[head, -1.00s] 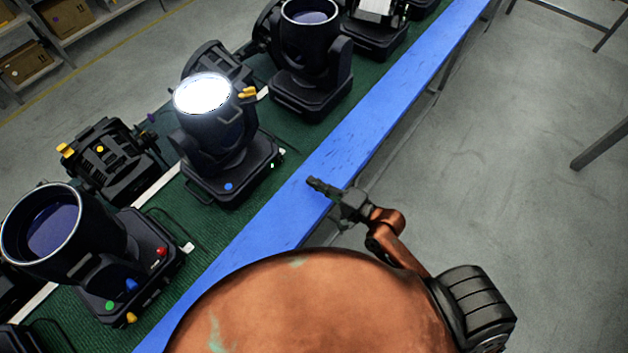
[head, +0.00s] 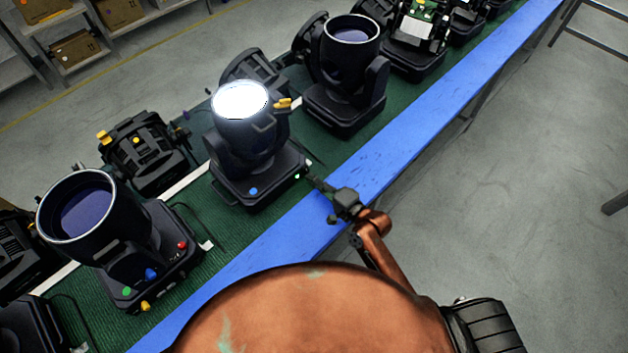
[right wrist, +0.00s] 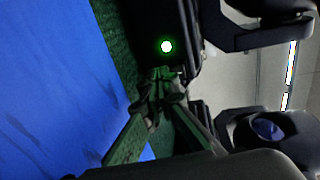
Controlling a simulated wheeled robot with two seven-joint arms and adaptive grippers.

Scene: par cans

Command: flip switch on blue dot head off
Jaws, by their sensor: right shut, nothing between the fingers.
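The blue dot head (head: 242,140) is a black moving light on the green belt, with its lens lit bright white. A blue dot (head: 253,191) marks the front of its base. A small green light (head: 298,176) glows on the base's right side; it is a bright green-rimmed spot in the right wrist view (right wrist: 166,46). The switch itself is too small to make out. My right gripper (head: 313,183) is shut and empty, its tips just right of that side of the base. The right wrist view shows its fingertips (right wrist: 160,73) close to the glowing light; contact cannot be told. My left gripper is out of view.
A dark-lens head (head: 90,210) with green, blue, red and yellow dots stands at left. Another unlit head (head: 350,75) stands behind right. A yellow-dotted unit (head: 145,155) lies beyond. The blue belt edge (head: 400,140) runs diagonally; open floor lies right.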

